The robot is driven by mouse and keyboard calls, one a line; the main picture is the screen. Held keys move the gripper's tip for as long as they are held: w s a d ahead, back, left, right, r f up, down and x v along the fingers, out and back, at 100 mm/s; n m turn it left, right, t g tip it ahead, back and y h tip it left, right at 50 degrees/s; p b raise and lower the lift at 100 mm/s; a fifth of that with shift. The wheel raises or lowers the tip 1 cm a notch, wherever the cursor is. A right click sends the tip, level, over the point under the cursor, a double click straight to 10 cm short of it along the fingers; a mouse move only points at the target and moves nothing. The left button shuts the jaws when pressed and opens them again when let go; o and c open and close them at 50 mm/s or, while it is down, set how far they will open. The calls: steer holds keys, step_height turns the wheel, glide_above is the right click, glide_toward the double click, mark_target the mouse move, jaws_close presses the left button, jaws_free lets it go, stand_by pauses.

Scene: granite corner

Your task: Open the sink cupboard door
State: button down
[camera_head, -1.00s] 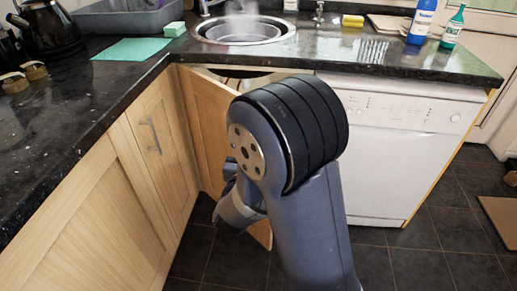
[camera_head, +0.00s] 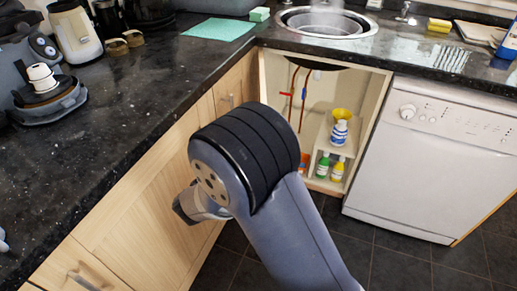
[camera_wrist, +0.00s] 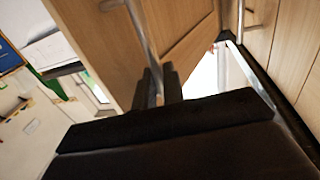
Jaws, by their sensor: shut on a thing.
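The sink cupboard (camera_head: 365,90) stands open under the sink, with its inside plainly in view. Its wooden door (camera_wrist: 95,35) fills the upper middle of the wrist view, with an upright metal bar handle (camera_wrist: 143,30). My gripper (camera_wrist: 155,88) is shut on this handle, its dark fingers at the bar's lower visible part. In the head view my gripper (camera_head: 190,205) is low in front of the left cabinets, partly hidden by my arm. The door is mostly hidden behind my arm there, so its exact angle cannot be told.
A white dishwasher (camera_head: 435,160) stands to the right. Left cabinets (camera_head: 130,205) run close beside my gripper. Dark tiled floor (camera_head: 385,265) is free in front.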

steer(key=shift+w+a+r, duration=0.2)
steer(key=shift+w+a, duration=0.05)
steer(key=shift+a, duration=0.2)
steer(key=c, duration=1.9)
jaws_free()
steer(key=shift+c, duration=0.2)
steer(key=shift+o, duration=0.8)
steer(key=shift+w+d+f, duration=0.1)
steer(key=shift+w, duration=0.1)
steer(key=shift+o, duration=1.4)
steer(key=shift+s, duration=0.15)
steer(key=shift+f, duration=0.1)
steer(key=p+v, duration=0.1)
steer(key=v, duration=0.9)
steer(key=shift+s, duration=0.35)
